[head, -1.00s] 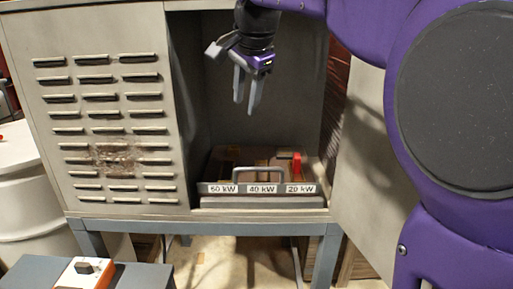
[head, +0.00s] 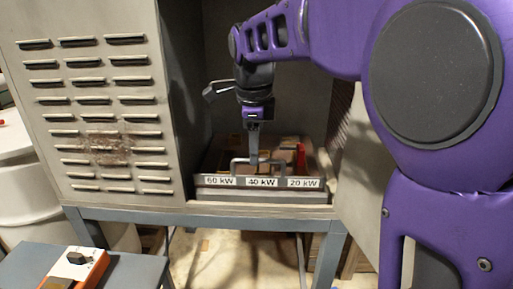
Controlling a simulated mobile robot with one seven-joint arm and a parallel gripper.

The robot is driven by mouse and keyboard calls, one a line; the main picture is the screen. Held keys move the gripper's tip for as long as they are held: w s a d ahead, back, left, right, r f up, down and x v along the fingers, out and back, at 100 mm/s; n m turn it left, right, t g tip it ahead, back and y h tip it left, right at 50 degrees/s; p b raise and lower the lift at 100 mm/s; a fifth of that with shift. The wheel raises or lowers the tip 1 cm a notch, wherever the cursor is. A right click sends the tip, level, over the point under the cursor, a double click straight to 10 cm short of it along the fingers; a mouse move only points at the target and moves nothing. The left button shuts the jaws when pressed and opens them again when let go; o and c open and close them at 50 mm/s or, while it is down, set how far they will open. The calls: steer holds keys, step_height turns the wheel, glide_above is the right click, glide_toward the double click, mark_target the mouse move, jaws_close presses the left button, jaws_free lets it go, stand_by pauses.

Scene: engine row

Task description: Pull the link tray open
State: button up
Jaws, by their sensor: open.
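The link tray (head: 312,195) sits low inside the open grey cabinet. Its front carries labels reading 60 kW, 40 kW and 20 kW, with a grey bar handle (head: 234,169) standing above them. My gripper (head: 254,160) points straight down at the handle, its fingertips at about the height of the handle's top bar. The fingers overlap one another in this view. I cannot tell whether they straddle the bar or touch it. A red piece (head: 301,156) stands in the tray at the right, among brown blocks partly hidden behind the handle.
A louvred cabinet panel (head: 95,120) is left of the opening, and an open door (head: 362,180) is at the right. A grey table (head: 130,268) with an orange and white switch box (head: 80,265) stands at front left. White drums (head: 35,195) are at far left.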

steer(key=shift+w+f, duration=0.15)
steer(key=shift+f, duration=0.55)
jaws_close()
stand_by(1.0)
